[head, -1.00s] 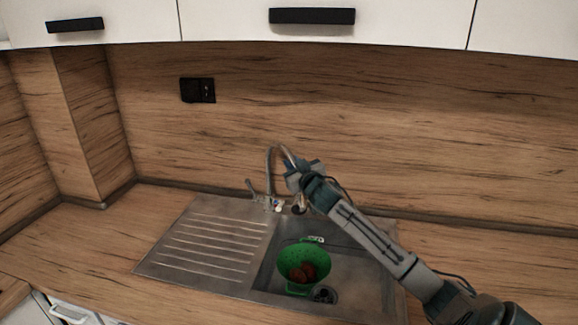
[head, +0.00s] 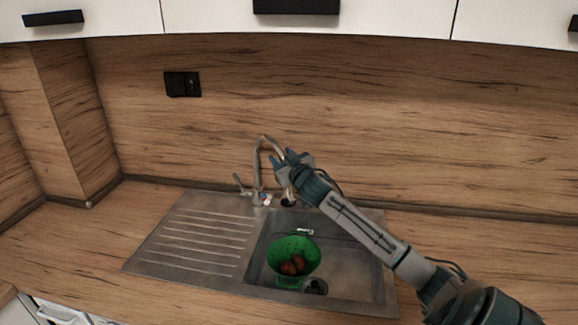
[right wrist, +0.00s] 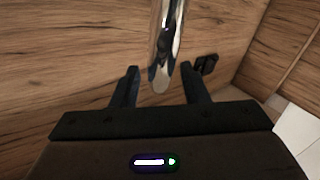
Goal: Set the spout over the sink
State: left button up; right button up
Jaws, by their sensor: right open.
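The chrome tap (head: 257,172) stands at the back rim of the steel sink (head: 345,254). Its curved spout (head: 264,139) rises and bends to the right above the back of the basin, its lower end partly hidden by my right gripper. My right gripper (head: 279,158) is open at the spout's outer side. In the right wrist view, the spout (right wrist: 167,40) comes down between the two open fingers, with a visible gap on each side. My left gripper is not in view.
A green colander (head: 293,250) with brown round items sits in the basin beside the drain (head: 315,287). A ribbed drainboard (head: 195,240) lies left of the basin. A black socket (head: 182,84) is on the wood splashback. White cupboards hang above.

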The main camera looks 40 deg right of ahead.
jog(key=b+v, duration=0.4)
jog(key=v, duration=0.6)
dwell(0.7)
